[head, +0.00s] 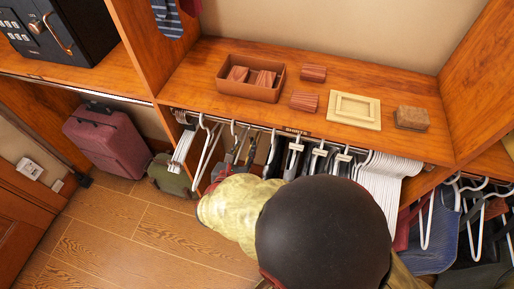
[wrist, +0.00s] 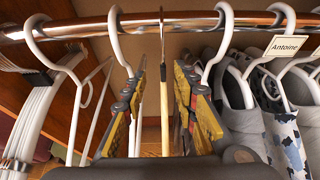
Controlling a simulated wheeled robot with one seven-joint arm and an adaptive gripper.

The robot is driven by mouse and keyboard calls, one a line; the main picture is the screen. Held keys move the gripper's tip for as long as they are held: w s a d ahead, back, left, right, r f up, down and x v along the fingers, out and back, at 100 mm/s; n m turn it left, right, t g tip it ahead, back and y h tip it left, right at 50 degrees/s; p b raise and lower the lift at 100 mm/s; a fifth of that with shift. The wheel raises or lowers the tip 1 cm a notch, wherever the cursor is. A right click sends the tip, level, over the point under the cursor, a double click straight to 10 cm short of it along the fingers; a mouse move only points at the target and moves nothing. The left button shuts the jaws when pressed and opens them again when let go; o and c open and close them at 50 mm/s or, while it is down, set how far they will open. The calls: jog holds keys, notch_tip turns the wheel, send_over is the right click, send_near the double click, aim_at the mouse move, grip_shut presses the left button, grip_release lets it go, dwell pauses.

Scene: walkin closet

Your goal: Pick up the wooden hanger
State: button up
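The wooden hanger (wrist: 164,105) hangs from the metal rod, seen edge-on as a thin light-brown strip in the middle of the wrist view. My gripper (wrist: 160,88) is open, with one yellow-padded finger on each side of the hanger. A gap shows between the hanger and both fingers. White hangers stand just outside each finger. In the head view my gripper (head: 240,148) is at the rod below the shelf, left of the hanging clothes. There I cannot make out the wooden hanger clearly among the hangers and my arm.
The metal rod (wrist: 70,29) runs across just above my fingers. White hangers (wrist: 35,95) crowd the left, and grey garments (wrist: 240,110) hang close on the right. The shelf (head: 205,72) above holds a brown box (head: 230,88), blocks and a frame (head: 354,110). A red suitcase (head: 108,140) stands on the floor.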

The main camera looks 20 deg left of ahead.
aim_at(252, 139)
jog(key=b+x, duration=0.1)
jog(key=x, duration=0.1)
jog(key=b+x, duration=0.1)
jog(key=x, duration=0.2)
jog(key=b+x, duration=0.1)
jog(key=x, duration=0.1)
jog(key=shift+w+d+f, duration=0.2)
jog(key=shift+w+d, duration=0.05)
jog(key=shift+w, duration=0.1)
grip_shut()
jog(key=shift+r, duration=0.1)
dwell(0.4)
